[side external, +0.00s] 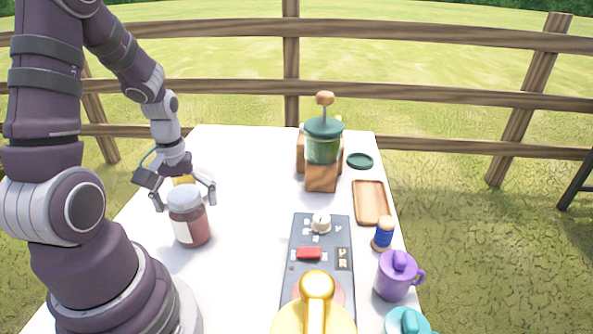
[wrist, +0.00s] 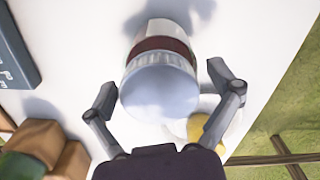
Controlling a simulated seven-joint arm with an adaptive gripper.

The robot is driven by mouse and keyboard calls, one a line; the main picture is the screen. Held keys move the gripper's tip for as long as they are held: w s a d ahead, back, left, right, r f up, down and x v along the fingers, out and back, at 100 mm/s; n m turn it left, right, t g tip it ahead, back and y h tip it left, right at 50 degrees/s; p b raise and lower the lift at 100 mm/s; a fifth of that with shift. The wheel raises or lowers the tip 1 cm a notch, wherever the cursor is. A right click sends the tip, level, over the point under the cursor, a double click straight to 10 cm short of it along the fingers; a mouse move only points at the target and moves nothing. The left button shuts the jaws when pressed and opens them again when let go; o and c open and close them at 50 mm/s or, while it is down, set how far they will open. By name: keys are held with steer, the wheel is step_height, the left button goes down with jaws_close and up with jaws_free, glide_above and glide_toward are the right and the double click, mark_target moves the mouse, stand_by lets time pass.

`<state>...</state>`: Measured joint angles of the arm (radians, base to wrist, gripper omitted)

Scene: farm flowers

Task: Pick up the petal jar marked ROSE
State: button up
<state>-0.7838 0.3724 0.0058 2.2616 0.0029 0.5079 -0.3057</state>
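A jar with dark pink-red contents, a white label and a pale ribbed lid (side external: 190,222) stands upright on the left of the white table in the side view. In the wrist view its lid (wrist: 160,88) fills the middle. The writing on the label cannot be read, so I cannot tell whether it says ROSE. My gripper (side external: 185,203) is open, with one finger on each side of the lid. In the wrist view gaps show between the lid and the fingers of my gripper (wrist: 163,84). A yellow item (side external: 183,180) shows partly behind the jar.
A grey control panel (side external: 297,232) with a gold-handled object (side external: 317,290) lies right of the jar. A green-topped press (side external: 323,145), wooden tray (side external: 371,203), blue spool (side external: 382,234) and purple mug (side external: 396,276) stand farther right. Bare table lies between jar and panel.

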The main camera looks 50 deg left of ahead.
steer(key=c, duration=0.9)
